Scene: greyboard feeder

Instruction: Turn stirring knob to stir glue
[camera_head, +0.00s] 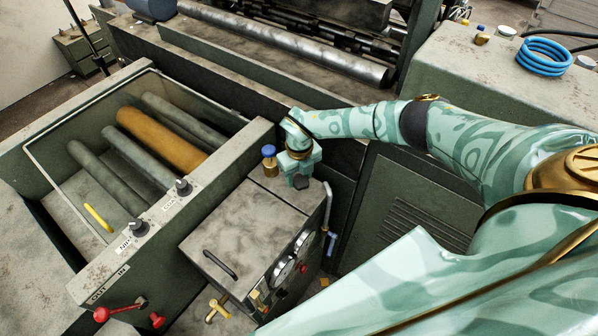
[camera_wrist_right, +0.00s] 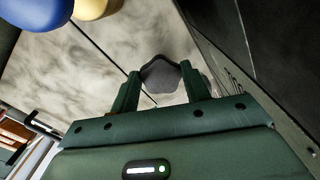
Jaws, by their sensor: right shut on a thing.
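The stirring knob (camera_head: 301,182) is a dark, lobed knob on top of the grey-green glue box (camera_head: 240,225). In the right wrist view the knob (camera_wrist_right: 160,77) sits between the two green fingers of my right gripper (camera_wrist_right: 163,92), which is shut on it. In the head view my right gripper (camera_head: 299,172) reaches down to the knob from above, at the box's far right corner. My left gripper is not in view. The glue inside the box is hidden under its closed top.
A blue-capped brass knob (camera_head: 268,152) stands close beside my right gripper. Left is an open roller bay (camera_head: 160,140) with grey rollers and one orange roller. Gauges (camera_head: 284,271) and a pipe (camera_head: 327,205) are on the box's side. A blue hose coil (camera_head: 545,57) lies back right.

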